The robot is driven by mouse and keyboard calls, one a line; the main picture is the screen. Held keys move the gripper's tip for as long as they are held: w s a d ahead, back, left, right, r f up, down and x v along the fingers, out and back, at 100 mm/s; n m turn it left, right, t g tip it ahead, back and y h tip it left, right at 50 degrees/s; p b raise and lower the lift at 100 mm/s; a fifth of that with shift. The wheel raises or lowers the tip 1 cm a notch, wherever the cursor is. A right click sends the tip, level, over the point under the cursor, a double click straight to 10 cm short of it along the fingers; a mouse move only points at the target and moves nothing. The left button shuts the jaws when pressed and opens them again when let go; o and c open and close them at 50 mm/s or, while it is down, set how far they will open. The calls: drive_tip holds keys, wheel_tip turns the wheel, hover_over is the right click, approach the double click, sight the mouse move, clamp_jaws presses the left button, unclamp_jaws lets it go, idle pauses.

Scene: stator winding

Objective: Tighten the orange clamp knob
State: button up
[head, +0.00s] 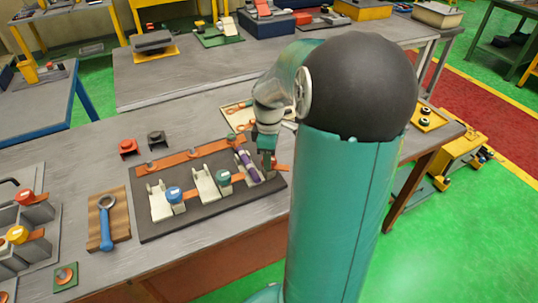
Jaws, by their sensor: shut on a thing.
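A dark fixture board (152,230) lies on the grey bench. It carries an orange bar (180,157) along its back and a row of pale holders with blue, teal and purple parts. My gripper (267,167) points down at the board's right end, just right of the purple part (247,167). Its fingers are shut on a small orange piece (281,168), which looks like the orange clamp knob. Only a bit of it shows beside the fingers; the rest is hidden behind them and my arm.
A blue wrench (106,225) lies on a wooden block left of the board. A red part (128,147) and a black part (156,138) stand behind it. A tray (238,115) with orange-handled tools is behind my gripper.

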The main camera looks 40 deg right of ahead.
drive_tip(key=m, duration=0.4)
drive_tip(key=shift+w+r+m, duration=0.1)
drive_tip(key=shift+m, duration=0.2)
drive_tip(key=m, duration=0.3)
drive_tip(key=shift+m, duration=0.3)
drive_tip(key=m, duration=1.3)
drive_tip(key=shift+m, duration=0.3)
drive_tip(key=m, duration=0.5)
drive_tip(key=shift+m, duration=0.4)
drive_tip(key=shift+d, duration=0.1)
drive_tip(key=o, duration=1)
drive_tip(key=shift+c, duration=0.2)
